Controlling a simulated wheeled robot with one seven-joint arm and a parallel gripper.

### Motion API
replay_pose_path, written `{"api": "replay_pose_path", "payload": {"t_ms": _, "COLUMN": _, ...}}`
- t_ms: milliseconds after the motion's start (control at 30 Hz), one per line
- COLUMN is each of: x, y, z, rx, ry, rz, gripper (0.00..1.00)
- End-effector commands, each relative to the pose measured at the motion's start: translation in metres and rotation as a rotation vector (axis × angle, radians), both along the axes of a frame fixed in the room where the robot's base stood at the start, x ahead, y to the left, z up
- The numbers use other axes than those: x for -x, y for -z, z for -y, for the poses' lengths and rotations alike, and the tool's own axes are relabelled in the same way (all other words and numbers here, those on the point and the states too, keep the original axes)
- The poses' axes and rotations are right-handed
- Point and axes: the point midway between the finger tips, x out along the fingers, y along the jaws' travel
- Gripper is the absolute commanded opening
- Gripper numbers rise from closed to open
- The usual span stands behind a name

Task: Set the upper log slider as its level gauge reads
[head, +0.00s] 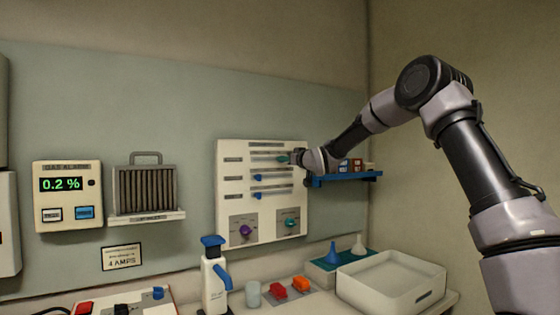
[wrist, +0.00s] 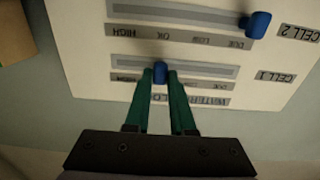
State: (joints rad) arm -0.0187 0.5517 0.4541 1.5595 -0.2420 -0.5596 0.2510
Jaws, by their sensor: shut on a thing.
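The pale log panel (head: 228,200) hangs on the wall, with slider slots one above another. The wrist view shows it upside down. There, the CELL 1 slot (wrist: 215,72), nearest the panel's title, holds a blue slider knob (wrist: 160,69). My gripper (wrist: 161,72) has its green fingers shut on this knob. The knob is partway along its slot, about in line with the OK mark of the CELL 2 scale. The fingers hide part of the CELL 1 scale. In the head view my gripper (head: 284,158) is at the upper slot. I cannot make out a level gauge.
The CELL 2 knob (wrist: 256,24) sits close by, at its slot's DUE end. Purple (head: 245,231) and teal (head: 289,222) dials are lower on the panel. A blue shelf (head: 345,179) stands right of it. A spray bottle (head: 214,280) and white tray (head: 385,283) are below.

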Motion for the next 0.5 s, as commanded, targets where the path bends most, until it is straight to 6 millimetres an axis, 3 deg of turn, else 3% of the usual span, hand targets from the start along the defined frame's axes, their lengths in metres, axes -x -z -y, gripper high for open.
{"api": "replay_pose_path", "payload": {"t_ms": 267, "x": 0.0002, "y": 0.0008, "z": -0.0007, "rx": 0.000, "ry": -0.002, "rz": -0.002, "gripper": 0.00}}
{"api": "replay_pose_path", "payload": {"t_ms": 300, "x": 0.0002, "y": 0.0008, "z": -0.0007, "rx": 0.000, "ry": -0.002, "rz": -0.002, "gripper": 0.34}}
{"api": "replay_pose_path", "payload": {"t_ms": 333, "x": 0.0002, "y": 0.0008, "z": -0.0007, "rx": 0.000, "ry": -0.001, "rz": -0.002, "gripper": 0.45}}
{"api": "replay_pose_path", "payload": {"t_ms": 367, "x": 0.0003, "y": 0.0008, "z": -0.0006, "rx": 0.000, "ry": -0.001, "rz": -0.001, "gripper": 0.53}}
{"api": "replay_pose_path", "payload": {"t_ms": 500, "x": 0.0002, "y": 0.0005, "z": -0.0007, "rx": 0.000, "ry": -0.001, "rz": -0.001, "gripper": 0.53}}
